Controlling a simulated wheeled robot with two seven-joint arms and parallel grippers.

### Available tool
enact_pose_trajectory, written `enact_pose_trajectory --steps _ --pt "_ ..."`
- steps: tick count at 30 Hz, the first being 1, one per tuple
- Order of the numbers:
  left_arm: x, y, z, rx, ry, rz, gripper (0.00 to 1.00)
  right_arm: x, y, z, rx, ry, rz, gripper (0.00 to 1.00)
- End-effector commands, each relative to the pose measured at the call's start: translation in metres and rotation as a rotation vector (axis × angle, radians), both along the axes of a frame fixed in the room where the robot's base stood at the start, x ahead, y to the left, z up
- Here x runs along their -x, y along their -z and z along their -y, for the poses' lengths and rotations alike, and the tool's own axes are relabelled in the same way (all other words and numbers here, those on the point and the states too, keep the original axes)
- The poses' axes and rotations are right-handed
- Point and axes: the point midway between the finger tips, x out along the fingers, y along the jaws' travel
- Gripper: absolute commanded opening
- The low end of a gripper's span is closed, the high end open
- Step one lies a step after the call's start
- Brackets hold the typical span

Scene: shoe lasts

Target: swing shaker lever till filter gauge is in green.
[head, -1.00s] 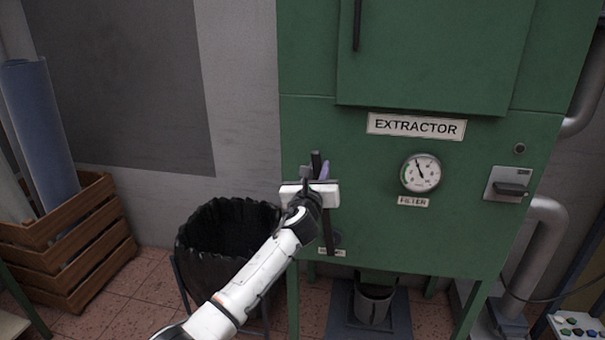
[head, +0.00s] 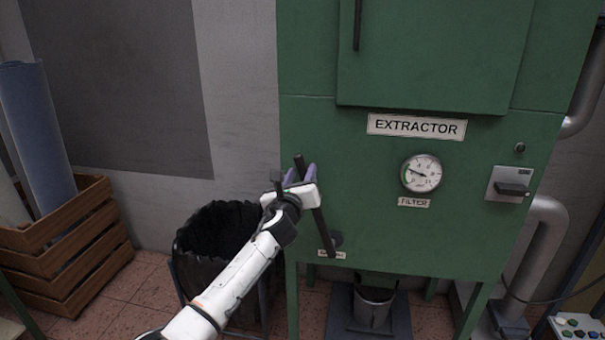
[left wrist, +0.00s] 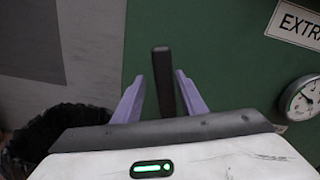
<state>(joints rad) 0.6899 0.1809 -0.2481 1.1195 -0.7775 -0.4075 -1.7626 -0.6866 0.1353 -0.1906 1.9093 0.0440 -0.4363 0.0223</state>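The dark shaker lever (head: 321,224) is on the front of the green extractor, its top leaning left from a pivot low on the panel. My left gripper (head: 301,175) is at the upper part of the lever. In the left wrist view its two purple fingers are apart, one on each side of the lever (left wrist: 163,82), with narrow gaps showing. The round white filter gauge (head: 421,174) has a green band on its left side. Its needle points left and slightly up, near the green band; I cannot tell exactly whether it is inside. My right gripper is out of view.
A black-lined bin (head: 215,245) stands left of the extractor (head: 400,240), below my left arm. A wooden crate (head: 65,245) with rolls is at far left. A switch box (head: 509,185) and grey pipe (head: 546,240) are at right. A metal container (head: 372,308) sits beneath.

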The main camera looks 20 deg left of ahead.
Motion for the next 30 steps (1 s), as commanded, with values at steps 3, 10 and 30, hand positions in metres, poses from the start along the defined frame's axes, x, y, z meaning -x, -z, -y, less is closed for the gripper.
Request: enact_pose_trajectory --steps 3,10,30 --pt "0.0 -0.001 0.001 -0.003 0.002 0.002 0.39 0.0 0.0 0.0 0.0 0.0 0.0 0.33" --pt "0.001 -0.003 0.002 -0.006 0.004 0.003 0.39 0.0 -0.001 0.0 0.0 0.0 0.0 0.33" --pt "0.091 -0.002 0.021 -0.006 0.003 0.002 0.39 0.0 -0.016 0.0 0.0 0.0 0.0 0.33"
